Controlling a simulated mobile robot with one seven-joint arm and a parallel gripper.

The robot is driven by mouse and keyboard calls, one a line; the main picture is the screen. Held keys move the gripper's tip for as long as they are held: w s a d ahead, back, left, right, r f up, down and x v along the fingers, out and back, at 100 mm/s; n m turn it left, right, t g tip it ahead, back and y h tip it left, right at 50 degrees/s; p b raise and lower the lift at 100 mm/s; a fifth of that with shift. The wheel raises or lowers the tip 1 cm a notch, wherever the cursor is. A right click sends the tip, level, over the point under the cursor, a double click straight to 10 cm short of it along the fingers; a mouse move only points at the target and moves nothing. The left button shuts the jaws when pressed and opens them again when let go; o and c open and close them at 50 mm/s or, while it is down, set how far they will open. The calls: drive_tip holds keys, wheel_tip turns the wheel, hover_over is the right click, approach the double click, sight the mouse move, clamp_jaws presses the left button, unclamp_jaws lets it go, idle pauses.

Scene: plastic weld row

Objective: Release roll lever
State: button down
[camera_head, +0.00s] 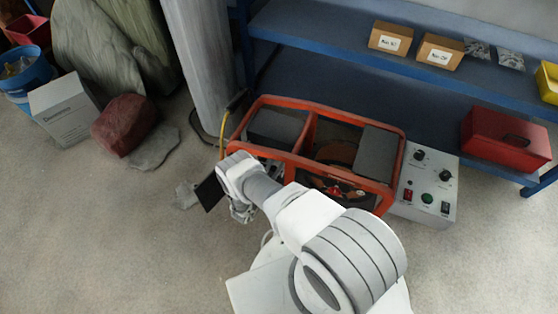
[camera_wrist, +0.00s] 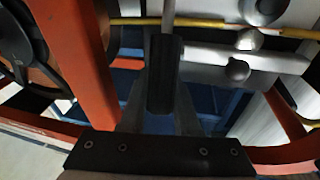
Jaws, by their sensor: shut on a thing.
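The roll lever (camera_wrist: 168,18) shows in the wrist view as a thin grey rod running up from a dark grip between my fingers. My gripper (camera_wrist: 163,85) is shut on that dark grip; its fingers come up from the dark palm at the bottom. The lever belongs to the orange-framed machine (camera_head: 300,103), which stands on the floor in the head view. There my gripper (camera_head: 241,210) is at the machine's front left, partly hidden by my wrist. The lever cannot be made out in the head view.
Orange frame bars (camera_wrist: 72,50) and silver rods with round knobs (camera_wrist: 237,71) are close around my gripper. A grey control box (camera_head: 425,180) stands right of the machine. Blue shelving (camera_head: 345,55) is behind it.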

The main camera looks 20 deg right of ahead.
drive_tip(key=c, duration=0.6)
unclamp_jaws()
